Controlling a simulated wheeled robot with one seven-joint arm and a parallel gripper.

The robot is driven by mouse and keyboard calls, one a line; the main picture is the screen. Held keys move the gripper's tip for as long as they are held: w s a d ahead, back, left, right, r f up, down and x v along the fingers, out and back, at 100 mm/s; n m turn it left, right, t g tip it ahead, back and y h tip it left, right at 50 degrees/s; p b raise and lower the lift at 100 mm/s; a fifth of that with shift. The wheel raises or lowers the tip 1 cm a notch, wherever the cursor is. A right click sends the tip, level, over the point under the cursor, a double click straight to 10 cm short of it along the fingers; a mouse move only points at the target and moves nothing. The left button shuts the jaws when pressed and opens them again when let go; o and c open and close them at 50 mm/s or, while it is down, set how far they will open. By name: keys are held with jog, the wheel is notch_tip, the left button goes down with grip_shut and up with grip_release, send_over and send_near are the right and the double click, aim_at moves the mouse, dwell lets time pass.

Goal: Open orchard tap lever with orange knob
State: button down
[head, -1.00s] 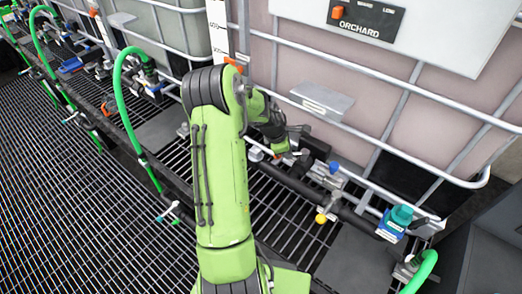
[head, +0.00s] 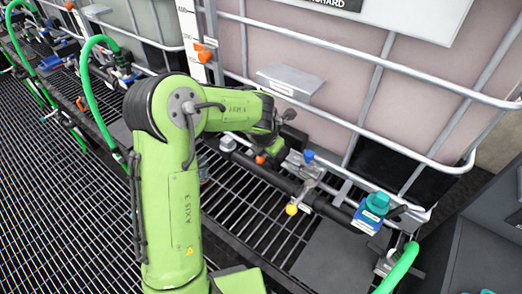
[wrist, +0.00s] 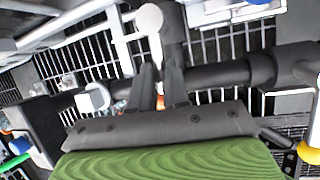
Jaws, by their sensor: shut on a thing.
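The orchard tap's orange knob (head: 260,159) shows in the head view at the lower end of my green arm, beside the dark pipe under the pink tote. My gripper (head: 268,150) is at this knob, its fingers mostly hidden by the arm. In the wrist view two dark fingers of my gripper (wrist: 160,90) stand close together, with a bit of the orange knob (wrist: 160,103) between them. The gripper is shut on the knob. The lever's shaft and the tap body are largely hidden.
The pink tote (head: 300,60) has a grey wire cage (head: 370,128) close above the arm. A blue knob (head: 308,155) and a yellow knob (head: 291,209) sit on fittings to the right. A blue and teal valve (head: 372,210) is farther right. Green hoses (head: 88,75) arch at left.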

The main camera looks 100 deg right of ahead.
jog(key=shift+s+a+n, duration=0.15)
jog(key=shift+s+n, duration=0.05)
jog(key=shift+n, duration=0.2)
jog(key=c, duration=1.1)
grip_release()
jog(key=p+v, duration=0.1)
jog(key=v, duration=1.4)
jog(key=shift+a+r, duration=0.25)
jog(key=shift+r, duration=0.1)
